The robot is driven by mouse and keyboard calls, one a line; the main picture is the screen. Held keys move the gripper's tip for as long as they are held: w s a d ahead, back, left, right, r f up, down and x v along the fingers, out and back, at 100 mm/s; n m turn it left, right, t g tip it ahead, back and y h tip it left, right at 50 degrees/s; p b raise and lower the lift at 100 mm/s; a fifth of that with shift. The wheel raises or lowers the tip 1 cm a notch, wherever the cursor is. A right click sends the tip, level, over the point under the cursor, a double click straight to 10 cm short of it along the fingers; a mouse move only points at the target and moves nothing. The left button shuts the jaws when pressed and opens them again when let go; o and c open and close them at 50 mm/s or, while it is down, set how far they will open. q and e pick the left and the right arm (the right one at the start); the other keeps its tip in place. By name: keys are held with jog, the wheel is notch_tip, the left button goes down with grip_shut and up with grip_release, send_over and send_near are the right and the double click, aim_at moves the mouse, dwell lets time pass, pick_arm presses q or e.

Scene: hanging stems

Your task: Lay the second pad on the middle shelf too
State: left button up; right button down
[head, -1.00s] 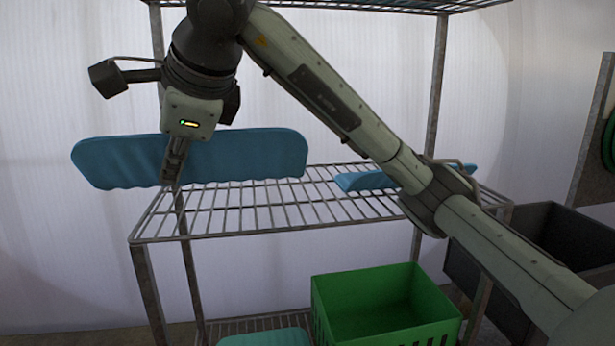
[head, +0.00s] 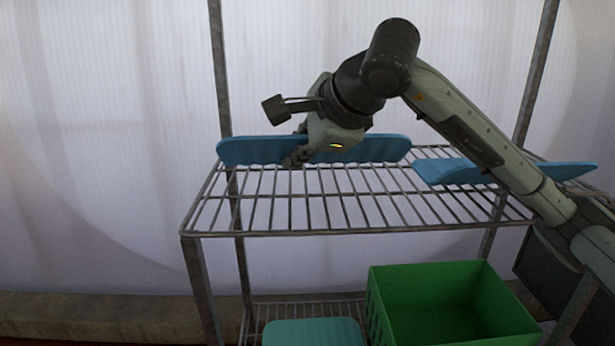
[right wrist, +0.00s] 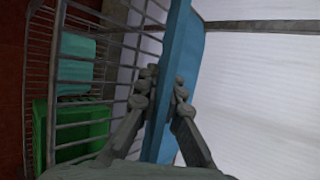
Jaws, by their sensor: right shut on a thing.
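My right gripper (head: 296,160) is shut on a blue pad (head: 375,149) at the back left of the wire middle shelf (head: 285,213). The pad stands on its long edge, tilted, close to or touching the wires; I cannot tell which. In the right wrist view, both fingers (right wrist: 163,97) close on the faces of the pad (right wrist: 188,50). Another blue pad (head: 440,172) lies on the right part of the same shelf, slightly curved and partly hidden by my right arm. The left gripper is not in view.
A green crate (head: 376,313) stands below the middle shelf at the right. A teal pad (head: 312,332) lies on the lower shelf at its left. A dark bin (head: 540,262) is at the far right. The front left of the middle shelf is clear.

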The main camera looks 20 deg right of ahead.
jog(key=shift+w+d+f, duration=0.2)
jog(key=shift+d+f, duration=0.3)
jog(key=shift+d, duration=0.25)
notch_tip(320, 180, down, 3)
jog(key=shift+f, duration=0.45)
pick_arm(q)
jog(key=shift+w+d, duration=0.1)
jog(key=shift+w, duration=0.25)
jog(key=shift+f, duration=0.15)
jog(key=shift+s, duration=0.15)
pick_arm(e)
jog(key=shift+f, duration=0.1)
jog(key=c, duration=1.7)
grip_release()
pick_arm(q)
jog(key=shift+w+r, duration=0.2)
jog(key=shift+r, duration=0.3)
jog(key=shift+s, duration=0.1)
